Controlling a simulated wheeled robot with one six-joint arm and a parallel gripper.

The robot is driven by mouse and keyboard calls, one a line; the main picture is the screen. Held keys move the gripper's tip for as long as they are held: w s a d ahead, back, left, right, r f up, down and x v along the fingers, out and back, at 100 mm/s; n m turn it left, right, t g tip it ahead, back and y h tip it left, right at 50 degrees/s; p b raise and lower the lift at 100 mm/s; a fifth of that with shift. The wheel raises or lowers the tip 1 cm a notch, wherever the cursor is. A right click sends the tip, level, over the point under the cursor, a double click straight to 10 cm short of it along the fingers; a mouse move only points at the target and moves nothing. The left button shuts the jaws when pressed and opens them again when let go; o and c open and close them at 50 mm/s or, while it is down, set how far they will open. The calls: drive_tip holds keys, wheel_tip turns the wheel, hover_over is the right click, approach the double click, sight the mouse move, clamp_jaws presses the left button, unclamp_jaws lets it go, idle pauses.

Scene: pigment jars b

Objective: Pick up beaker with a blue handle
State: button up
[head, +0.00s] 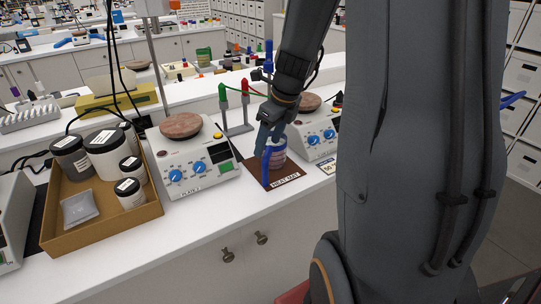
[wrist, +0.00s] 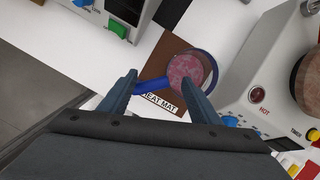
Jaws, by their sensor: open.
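A beaker with a blue handle (head: 277,152) stands on a brown heat mat (head: 286,181) between two hotplates. In the wrist view the beaker (wrist: 186,72) shows from above, with a blue rim and pinkish-red contents. Its blue handle (wrist: 152,87) points left, towards the space between my fingers. My gripper (wrist: 158,82) is open, with one finger on each side of the handle. The picture does not show clearly whether a finger touches it. In the head view my gripper (head: 268,138) is right at the beaker and partly covers it.
A hotplate (head: 196,170) with a reddish dish stands left of the mat; another hotplate (head: 314,138) stands close on the right. Red and green clamps on a stand (head: 234,110) are behind. A brown tray (head: 152,211) with several jars is at the left. The bench front is clear.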

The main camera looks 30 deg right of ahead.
drive_tip(key=shift+x, duration=3.4)
drive_tip(key=shift+s, duration=0.1)
clamp_jaws()
